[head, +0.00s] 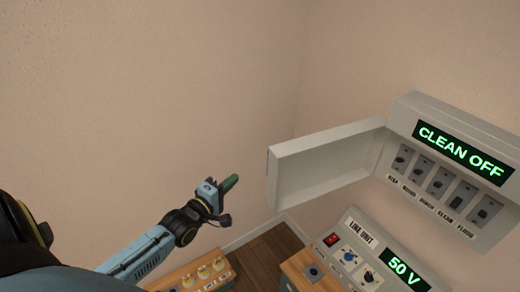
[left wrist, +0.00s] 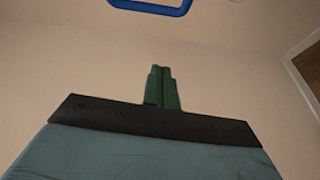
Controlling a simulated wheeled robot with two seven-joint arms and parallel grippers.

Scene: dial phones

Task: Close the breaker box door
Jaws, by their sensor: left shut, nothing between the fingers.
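The breaker box (head: 455,165) is on the wall at the right in the head view. Its door (head: 325,160) stands open, hinged at the box's left side and swung out to the left. The box's front shows a lit "CLEAN OFF" display and a row of switches. My left gripper (head: 230,183) is left of the door's free edge, apart from it, with green fingers shut and empty. The fingers also show in the left wrist view (left wrist: 162,88). A blue loop (left wrist: 150,6) is cut off at that view's top edge; I cannot tell what it belongs to. My right gripper is not in view.
A wooden unit with yellowish knobs (head: 203,272) stands at the bottom, below my left arm. Bare wall lies behind the gripper.

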